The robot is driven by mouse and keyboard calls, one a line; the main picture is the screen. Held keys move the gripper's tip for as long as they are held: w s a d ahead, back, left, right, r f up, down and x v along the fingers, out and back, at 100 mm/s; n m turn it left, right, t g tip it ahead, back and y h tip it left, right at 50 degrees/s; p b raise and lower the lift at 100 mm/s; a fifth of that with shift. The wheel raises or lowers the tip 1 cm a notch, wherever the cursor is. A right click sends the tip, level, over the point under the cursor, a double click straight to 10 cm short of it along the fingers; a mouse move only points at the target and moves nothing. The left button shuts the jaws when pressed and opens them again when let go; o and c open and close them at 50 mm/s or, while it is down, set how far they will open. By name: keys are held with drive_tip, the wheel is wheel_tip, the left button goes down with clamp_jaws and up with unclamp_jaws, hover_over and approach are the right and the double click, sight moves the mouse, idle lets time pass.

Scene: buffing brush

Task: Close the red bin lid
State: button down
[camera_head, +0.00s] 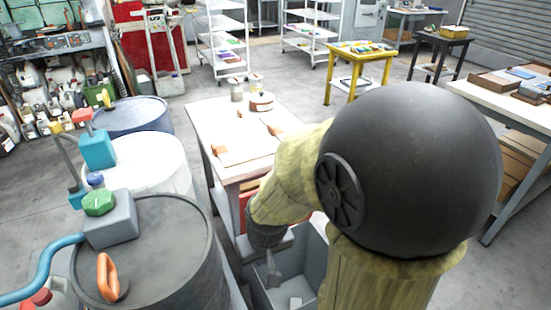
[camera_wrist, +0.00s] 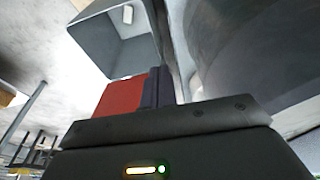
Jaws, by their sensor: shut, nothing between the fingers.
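A grey open-topped bin (camera_head: 312,262) stands at the bottom centre of the head view, partly hidden by my arm. It also shows at the top of the wrist view (camera_wrist: 88,42), with its inside visible. A flat red panel (camera_wrist: 120,96), apparently the bin's lid, shows beside the bin's edge in the wrist view. A red patch (camera_head: 247,192) shows behind my arm in the head view; I cannot tell if it is the same panel. My gripper (camera_head: 273,278) points down at the bin's opening, shut and empty. Its dark fingers (camera_wrist: 158,86) overlap the red panel's edge in the wrist view.
A small white object (camera_head: 295,302) lies inside the bin. Large drums, a dark one (camera_head: 160,245) and a white one (camera_head: 150,160), stand to the left. A worktable (camera_head: 215,120) stands just behind the bin. Open floor (camera_head: 300,100) lies beyond it.

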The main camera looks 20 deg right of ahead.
drive_tip(key=w+d+r+p, duration=0.3)
drive_tip(key=w+r+p, duration=0.2)
drive_tip(key=w+p, duration=0.15)
drive_tip(key=w+d+r+p, duration=0.2)
drive_tip(key=w+r+p, duration=0.3)
drive_tip(key=w, duration=0.3)
drive_tip(key=w+d+r+p, duration=0.2)
drive_tip(key=w+d+p, duration=0.4)
drive_tip(key=w+d+r+g+p, duration=0.1)
drive_tip(key=w+d+r+p, duration=0.1)
drive_tip(key=w+d+p, duration=0.4)
drive_tip(key=shift+w+d+r+p, duration=0.25)
drive_tip(key=shift+w+d+p, duration=0.2)
drive_tip(key=shift+w, duration=0.35)
drive_tip(key=shift+f, duration=0.1)
